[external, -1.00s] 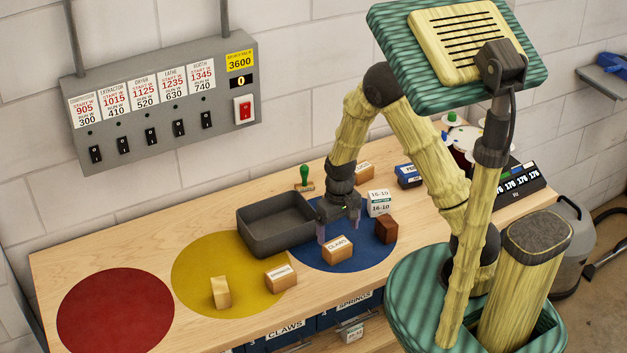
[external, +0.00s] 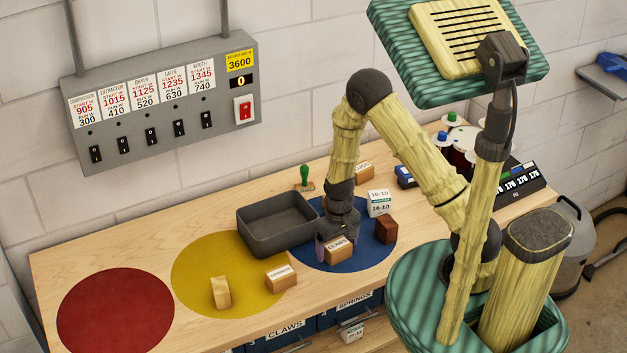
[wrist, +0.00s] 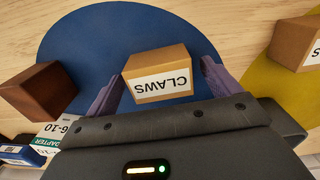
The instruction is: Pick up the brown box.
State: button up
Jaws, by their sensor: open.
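A dark brown box (external: 386,230) stands on the right side of the blue circle. In the wrist view this dark brown box (wrist: 40,90) is at the left, outside my fingers. A tan box labelled CLAWS (external: 338,254) stands on the blue circle below my gripper (external: 338,244). In the wrist view the CLAWS box (wrist: 158,72) lies between the two purple fingers of my gripper (wrist: 162,74), which is open, with a gap visible on the right side. Whether the left finger touches the box I cannot tell.
A grey tray (external: 243,231) stands just left of my gripper. A SPRINGS box (external: 281,278) and a tan box (external: 220,292) are on the yellow circle (external: 190,265). A white adapter box (external: 379,203) stands behind the dark brown box. The red circle (external: 115,310) is clear.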

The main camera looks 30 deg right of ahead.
aim_at(337, 244)
dwell(0.4)
jog(key=c, duration=1.1)
jog(key=shift+r, duration=0.1)
notch_tip(337, 244, up, 10)
jog(key=shift+f+b, duration=0.1)
jog(key=shift+b, duration=0.25)
